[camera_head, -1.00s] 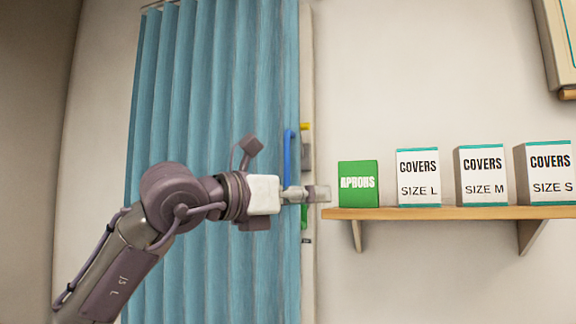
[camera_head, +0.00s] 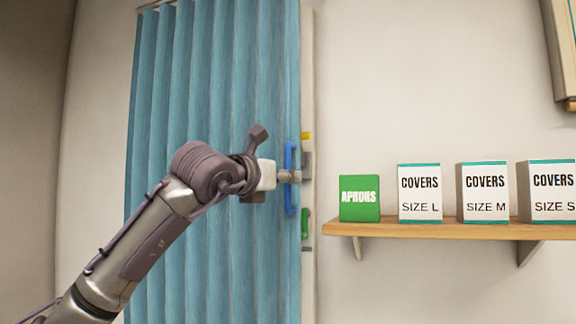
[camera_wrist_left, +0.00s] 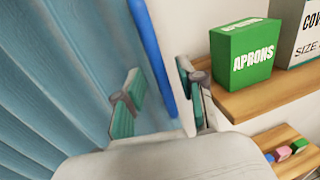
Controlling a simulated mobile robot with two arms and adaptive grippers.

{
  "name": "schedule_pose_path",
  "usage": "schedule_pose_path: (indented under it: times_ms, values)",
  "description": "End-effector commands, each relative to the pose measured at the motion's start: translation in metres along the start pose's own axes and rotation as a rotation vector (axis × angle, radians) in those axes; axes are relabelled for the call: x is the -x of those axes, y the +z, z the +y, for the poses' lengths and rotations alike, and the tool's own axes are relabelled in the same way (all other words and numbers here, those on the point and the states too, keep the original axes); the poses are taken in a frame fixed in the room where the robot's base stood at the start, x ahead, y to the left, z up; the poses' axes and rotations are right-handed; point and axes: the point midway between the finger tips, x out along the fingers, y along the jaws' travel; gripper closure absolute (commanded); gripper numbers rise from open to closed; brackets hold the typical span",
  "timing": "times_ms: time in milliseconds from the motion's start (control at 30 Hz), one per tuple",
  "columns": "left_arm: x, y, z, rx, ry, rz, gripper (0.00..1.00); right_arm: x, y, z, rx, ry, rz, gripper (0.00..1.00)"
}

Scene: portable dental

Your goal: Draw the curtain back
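The blue pleated curtain (camera_head: 215,110) hangs drawn across the left of the head view. A blue vertical handle (camera_head: 289,153) is at its right edge, beside a pale strip of wall trim. My left gripper (camera_head: 297,176) is at the handle's middle, partly covering it. In the left wrist view my left gripper (camera_wrist_left: 160,95) has its fingers apart, with the blue handle (camera_wrist_left: 152,55) running between them. I cannot tell whether a finger touches the handle. The curtain (camera_wrist_left: 60,90) fills the left of that view. My right gripper is not in view.
A wooden shelf (camera_head: 450,230) right of the curtain holds a green aprons box (camera_head: 359,198) and several covers boxes (camera_head: 420,194). It lies close to the gripper's right side. A lower wooden shelf (camera_wrist_left: 290,140) with small coloured items shows in the left wrist view.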

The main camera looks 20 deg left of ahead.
Motion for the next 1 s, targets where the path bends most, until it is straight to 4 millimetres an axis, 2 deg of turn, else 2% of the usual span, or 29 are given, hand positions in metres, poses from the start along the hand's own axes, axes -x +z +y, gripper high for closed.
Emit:
schedule_pose_path:
  times_ms: [33, 200, 500, 567, 733, 767, 1000]
  values:
    - [-0.007, 0.003, 0.0, 0.001, 0.0, 0.002, 0.61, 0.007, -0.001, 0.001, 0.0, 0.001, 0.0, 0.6]
    - [-0.02, 0.001, 0.0, 0.0, -0.001, 0.0, 0.61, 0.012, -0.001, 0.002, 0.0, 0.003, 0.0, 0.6]
    - [-0.022, -0.001, 0.0, 0.0, -0.001, 0.0, 0.61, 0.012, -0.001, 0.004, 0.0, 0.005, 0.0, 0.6]
    - [-0.021, -0.001, 0.0, 0.0, -0.001, 0.0, 0.69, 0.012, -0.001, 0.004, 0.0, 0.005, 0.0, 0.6]
    - [-0.021, 0.0, 0.0, 0.0, -0.001, -0.001, 0.97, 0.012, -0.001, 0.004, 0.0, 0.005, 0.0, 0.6]
    - [-0.021, 0.0, 0.0, 0.0, -0.001, -0.001, 1.0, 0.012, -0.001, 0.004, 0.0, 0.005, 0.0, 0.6]
    - [-0.021, 0.0, 0.0, 0.0, -0.001, -0.001, 1.0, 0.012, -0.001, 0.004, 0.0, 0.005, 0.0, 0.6]
